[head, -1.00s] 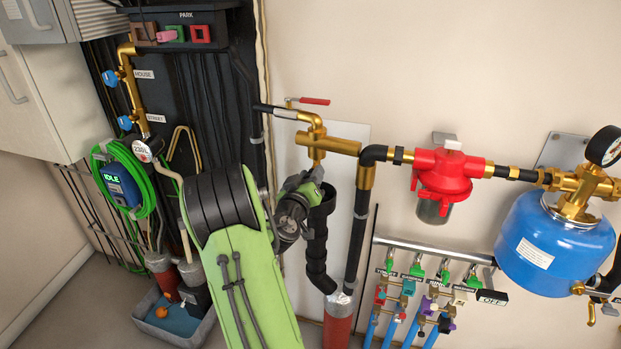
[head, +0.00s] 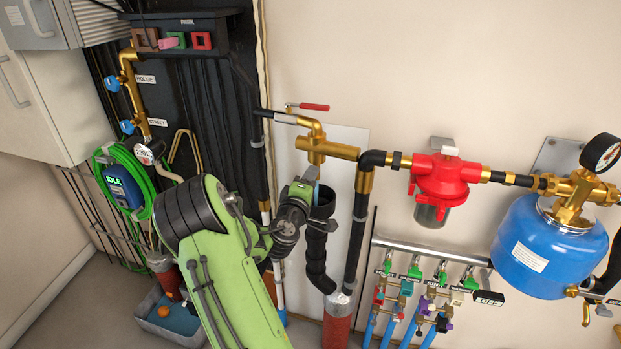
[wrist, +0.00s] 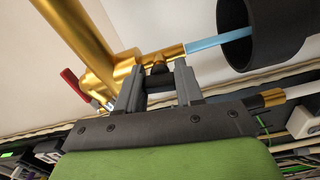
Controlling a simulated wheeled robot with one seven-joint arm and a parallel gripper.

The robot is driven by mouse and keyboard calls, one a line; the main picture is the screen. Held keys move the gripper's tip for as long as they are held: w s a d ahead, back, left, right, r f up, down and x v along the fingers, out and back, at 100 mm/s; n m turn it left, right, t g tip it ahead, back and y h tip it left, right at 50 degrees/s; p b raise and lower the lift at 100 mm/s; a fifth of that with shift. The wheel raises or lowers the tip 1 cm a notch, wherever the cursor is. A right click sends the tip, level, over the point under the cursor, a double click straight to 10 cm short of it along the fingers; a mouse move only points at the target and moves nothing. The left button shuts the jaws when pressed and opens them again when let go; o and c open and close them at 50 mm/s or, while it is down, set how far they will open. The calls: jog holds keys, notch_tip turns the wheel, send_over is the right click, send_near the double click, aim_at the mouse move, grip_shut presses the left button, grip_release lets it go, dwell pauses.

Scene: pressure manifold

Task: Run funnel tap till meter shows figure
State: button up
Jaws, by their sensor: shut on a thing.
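The brass funnel tap (wrist: 158,62) is in the wrist view, with my gripper (wrist: 158,80) shut on its small dark handle. A blue stream of water (wrist: 205,44) runs from the brass spout into the black funnel (wrist: 262,30). In the head view my gripper (head: 303,188) is at the brass outlet beside the black funnel (head: 322,205), and the blue stream shows above the funnel. The handle is hidden there by my gripper. The round white meter (head: 144,154) is at left on the brass pipe; its digits are too small to read surely.
A blue box reading IDLE (head: 122,187) hangs in a green hose coil at left. A red-handled lever (head: 313,106) is above the tap. A red filter (head: 440,180), blue tank (head: 550,250) with gauge (head: 602,152), and valve manifold (head: 425,285) are at right.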

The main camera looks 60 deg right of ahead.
jog(key=shift+n, duration=0.8)
jog(key=shift+w+p, duration=0.1)
jog(key=shift+p, duration=0.2)
jog(key=o, duration=1)
jog(key=shift+o, duration=0.2)
